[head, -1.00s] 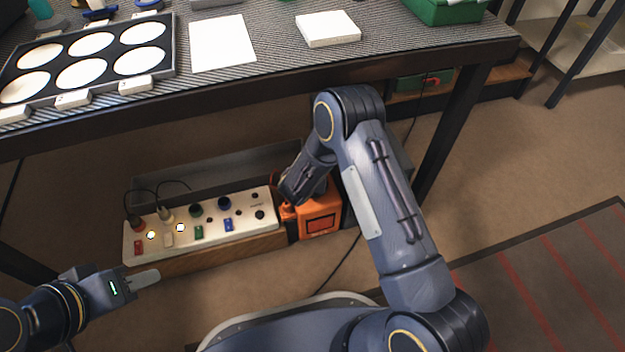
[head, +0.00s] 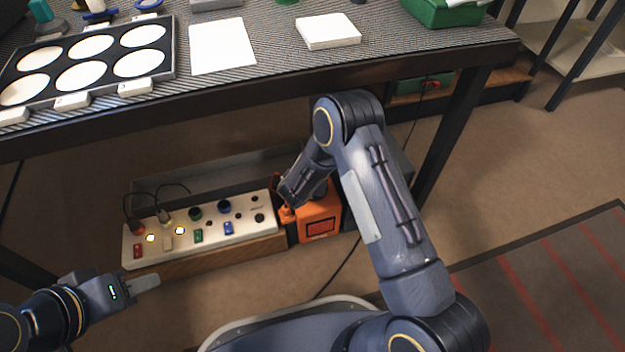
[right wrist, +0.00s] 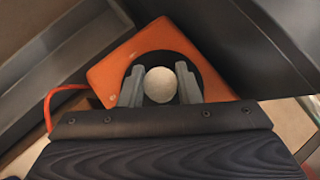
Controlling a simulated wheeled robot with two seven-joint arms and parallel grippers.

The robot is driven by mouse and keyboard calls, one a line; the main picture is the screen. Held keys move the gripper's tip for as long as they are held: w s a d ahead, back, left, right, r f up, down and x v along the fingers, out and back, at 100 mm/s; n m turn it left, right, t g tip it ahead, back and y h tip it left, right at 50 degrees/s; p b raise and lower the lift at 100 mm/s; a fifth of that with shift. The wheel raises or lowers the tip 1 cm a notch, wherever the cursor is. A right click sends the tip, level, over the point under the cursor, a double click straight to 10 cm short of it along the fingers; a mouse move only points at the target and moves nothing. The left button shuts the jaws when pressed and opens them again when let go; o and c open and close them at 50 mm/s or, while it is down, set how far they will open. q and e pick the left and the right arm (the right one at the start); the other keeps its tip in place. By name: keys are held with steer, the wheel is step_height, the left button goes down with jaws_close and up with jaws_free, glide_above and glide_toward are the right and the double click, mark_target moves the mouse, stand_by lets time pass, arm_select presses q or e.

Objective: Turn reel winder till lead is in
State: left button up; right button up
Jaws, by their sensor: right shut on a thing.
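The orange reel (head: 321,227) stands under the bench, at the right end of the power strip. In the right wrist view its orange body (right wrist: 112,76) has a dark round disc with a pale round winder knob (right wrist: 160,85) on it. My right gripper (right wrist: 160,92) is shut on the knob, one grey finger on each side. In the head view my right arm hides the knob and fingertips. An orange lead (right wrist: 62,92) loops out at the reel's left. My left gripper (head: 146,283) is at lower left, away from the reel, seen edge-on.
The white power strip (head: 183,239) with plugs, coloured switches and lit lamps lies left of the reel. A grey trough (head: 240,170) runs behind it. The bench edge (head: 230,100) is above. A dark cable (head: 338,270) crosses the floor. Open carpet lies in front.

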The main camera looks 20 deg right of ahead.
steer(key=m+g+h, duration=0.1)
steer(key=m, duration=0.2)
steer(key=shift+a+g+h, duration=0.1)
steer(key=shift+g+h, duration=0.2)
steer(key=shift+h, duration=0.1)
steer(key=m+g+h, duration=0.1)
steer(key=m, duration=0.1)
steer(key=m+g+h, duration=0.1)
steer(key=m+g, duration=0.1)
steer(key=m, duration=0.1)
steer(key=shift+m+g, duration=0.3)
steer(key=m+g, duration=0.3)
steer(key=m, duration=0.1)
steer(key=shift+m+g, duration=0.3)
steer(key=m+g, duration=0.3)
steer(key=m, duration=0.1)
steer(key=shift+y, duration=0.4)
steer(key=shift+m+g, duration=0.3)
steer(key=o, duration=1)
steer(key=shift+r, duration=0.1)
